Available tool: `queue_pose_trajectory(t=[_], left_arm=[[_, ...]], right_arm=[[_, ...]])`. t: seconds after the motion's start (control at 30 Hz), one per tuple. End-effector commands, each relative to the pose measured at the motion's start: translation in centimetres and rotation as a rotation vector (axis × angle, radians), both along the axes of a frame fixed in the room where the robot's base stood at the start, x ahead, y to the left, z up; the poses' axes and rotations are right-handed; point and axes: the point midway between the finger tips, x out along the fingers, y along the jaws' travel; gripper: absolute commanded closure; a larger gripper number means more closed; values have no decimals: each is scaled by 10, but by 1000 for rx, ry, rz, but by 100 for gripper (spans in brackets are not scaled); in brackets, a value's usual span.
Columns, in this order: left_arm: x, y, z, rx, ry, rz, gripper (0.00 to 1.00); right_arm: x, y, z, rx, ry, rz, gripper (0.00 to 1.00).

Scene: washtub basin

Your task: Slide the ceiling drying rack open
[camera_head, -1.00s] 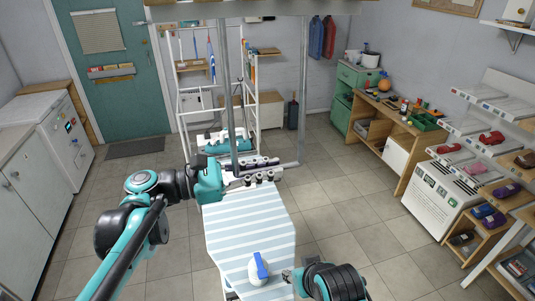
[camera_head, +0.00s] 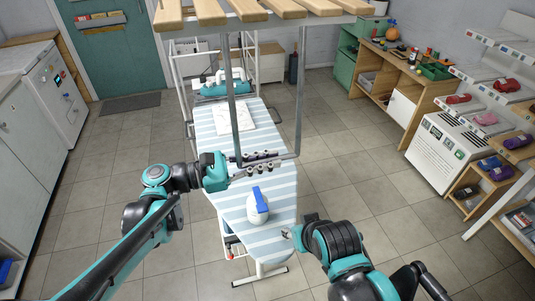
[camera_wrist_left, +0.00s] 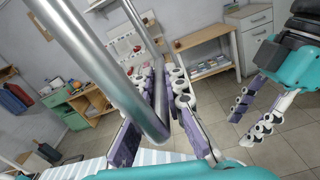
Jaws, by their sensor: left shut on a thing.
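The ceiling drying rack (camera_head: 262,20) has wooden slats across the top of the head view and a grey metal U-shaped handle frame (camera_head: 299,100) hanging down. My left gripper (camera_head: 256,163) is shut on the lower bar of that frame, above the ironing board. In the left wrist view the metal bar (camera_wrist_left: 105,60) runs between the gripper's fingers (camera_wrist_left: 160,100). My right gripper (camera_head: 291,233) is at the lower middle, beside the board and away from the rack; its fingers stand apart in the left wrist view (camera_wrist_left: 258,112).
A wooden workbench (camera_head: 420,78) and a shelf stand at the right. Floor is free on both sides.

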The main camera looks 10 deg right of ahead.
Motion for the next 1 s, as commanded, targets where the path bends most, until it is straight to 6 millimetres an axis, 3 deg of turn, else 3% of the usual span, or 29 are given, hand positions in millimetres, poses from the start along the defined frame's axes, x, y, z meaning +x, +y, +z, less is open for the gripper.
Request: queue_pose_trajectory(t=[0.13, 0.57, 0.6, 0.67, 0.7, 1.0], left_arm=[[-1, 0, -12, 3, -1, 0, 100], [0, 0, -14, 2, 0, -1, 100], [0, 0, -14, 2, 0, -1, 86], [0, 0, -14, 2, 0, -1, 70], [0, 0, -14, 1, 0, -1, 67], [0, 2, -13, 0, 0, 1, 67]], right_arm=[[0, 0, -7, 0, 0, 0, 60], [0, 0, -8, 0, 0, 0, 60], [0, 0, -8, 0, 0, 0, 60], [0, 0, -8, 0, 0, 0, 60], [0, 0, -8, 0, 0, 0, 60], [0, 0, -8, 0, 0, 0, 60]])
